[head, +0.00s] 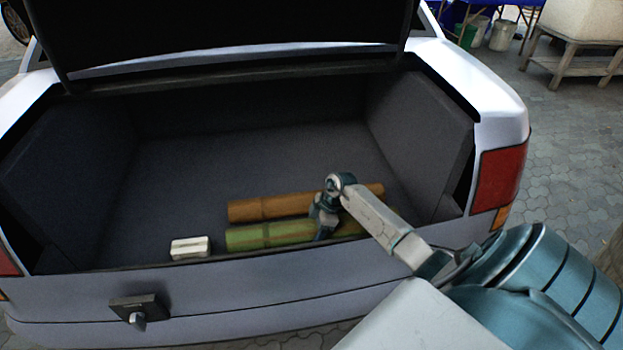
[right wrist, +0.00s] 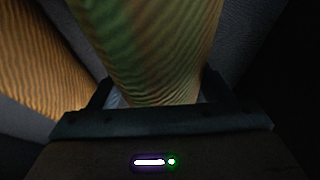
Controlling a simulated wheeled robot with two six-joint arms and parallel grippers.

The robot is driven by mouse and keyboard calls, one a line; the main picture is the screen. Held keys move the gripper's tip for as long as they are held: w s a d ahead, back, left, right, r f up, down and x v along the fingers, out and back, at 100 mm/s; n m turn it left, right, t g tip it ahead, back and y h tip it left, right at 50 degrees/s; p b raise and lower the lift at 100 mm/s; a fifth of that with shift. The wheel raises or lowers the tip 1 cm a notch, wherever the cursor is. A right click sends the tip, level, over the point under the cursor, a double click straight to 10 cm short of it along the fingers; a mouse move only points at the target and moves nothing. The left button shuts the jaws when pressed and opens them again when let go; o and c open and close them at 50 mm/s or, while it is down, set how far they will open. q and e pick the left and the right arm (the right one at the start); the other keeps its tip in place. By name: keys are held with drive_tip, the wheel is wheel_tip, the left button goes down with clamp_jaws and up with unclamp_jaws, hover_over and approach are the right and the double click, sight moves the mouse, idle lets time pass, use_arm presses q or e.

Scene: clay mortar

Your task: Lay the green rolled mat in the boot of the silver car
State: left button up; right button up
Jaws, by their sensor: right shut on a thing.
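The green rolled mat (head: 270,235) lies lengthwise across the front part of the open boot (head: 170,150) of the silver car (head: 490,85). My right gripper (head: 323,228) is shut on the green mat near its middle, coming in from above. In the right wrist view the green mat (right wrist: 150,45) runs between the two fingers (right wrist: 158,95). Whether the mat touches the boot floor is hard to tell. The part of it under the gripper is hidden. My left gripper is not in view.
An orange-brown roll (head: 265,208) lies just behind the green mat, almost parallel; it also shows in the right wrist view (right wrist: 40,65). A small cream box (head: 190,247) sits left of the mat near the boot's front edge. The rear and left boot floor is clear.

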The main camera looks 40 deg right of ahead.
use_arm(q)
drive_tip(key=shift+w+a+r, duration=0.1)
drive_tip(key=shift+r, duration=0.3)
use_arm(e)
drive_tip(key=shift+f, duration=0.15)
drive_tip(key=o, duration=1.5)
